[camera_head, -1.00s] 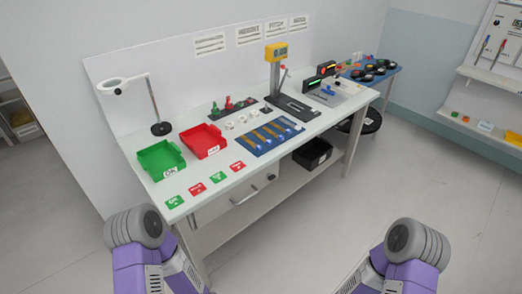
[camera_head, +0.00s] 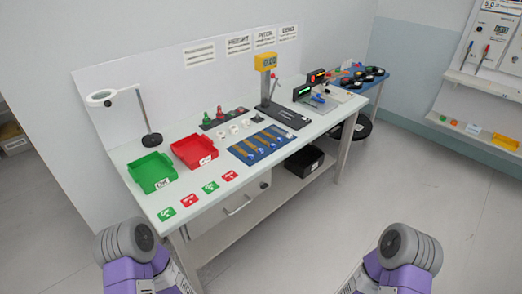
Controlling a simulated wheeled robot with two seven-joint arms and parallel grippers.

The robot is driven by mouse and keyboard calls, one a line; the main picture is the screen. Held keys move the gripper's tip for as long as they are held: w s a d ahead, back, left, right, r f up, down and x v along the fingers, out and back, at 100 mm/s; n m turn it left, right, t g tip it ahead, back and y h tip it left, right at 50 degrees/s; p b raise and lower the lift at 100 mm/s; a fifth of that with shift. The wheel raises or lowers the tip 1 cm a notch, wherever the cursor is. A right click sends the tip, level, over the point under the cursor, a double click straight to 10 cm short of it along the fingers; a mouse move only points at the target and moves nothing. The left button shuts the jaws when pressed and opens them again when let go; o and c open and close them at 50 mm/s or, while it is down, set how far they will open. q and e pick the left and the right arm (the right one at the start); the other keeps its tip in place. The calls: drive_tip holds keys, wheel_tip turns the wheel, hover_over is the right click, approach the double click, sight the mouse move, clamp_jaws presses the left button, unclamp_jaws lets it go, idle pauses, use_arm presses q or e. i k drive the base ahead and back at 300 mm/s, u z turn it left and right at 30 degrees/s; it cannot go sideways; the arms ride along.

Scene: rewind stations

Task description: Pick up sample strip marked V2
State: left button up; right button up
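Several sample strips (camera_head: 258,144), brownish with blue-and-white ends, lie side by side on a blue mat (camera_head: 238,155) on the white workbench. Their markings are too small to read, so I cannot tell which is V2. My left arm comes in at the lower left and my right arm at the lower right. Only rounded grey joints and purple links of both arms show, well short of the bench. Neither gripper is visible.
A green bin (camera_head: 152,172) and a red bin (camera_head: 194,146) stand left of the mat. Red and green cards (camera_head: 188,200) lie along the front edge. A lamp (camera_head: 151,139) and a yellow-headed gauge (camera_head: 266,62) stand behind. The floor (camera_head: 300,250) before the bench is clear.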

sight(272, 146)
drive_tip(key=u, duration=0.25)
drive_tip(key=i, duration=0.2)
drive_tip(key=z, duration=2.1)
drive_tip(key=i, duration=1.05)
drive_tip(key=u, duration=3.25)
drive_tip(key=i, duration=0.15)
drive_tip(key=z, duration=0.05)
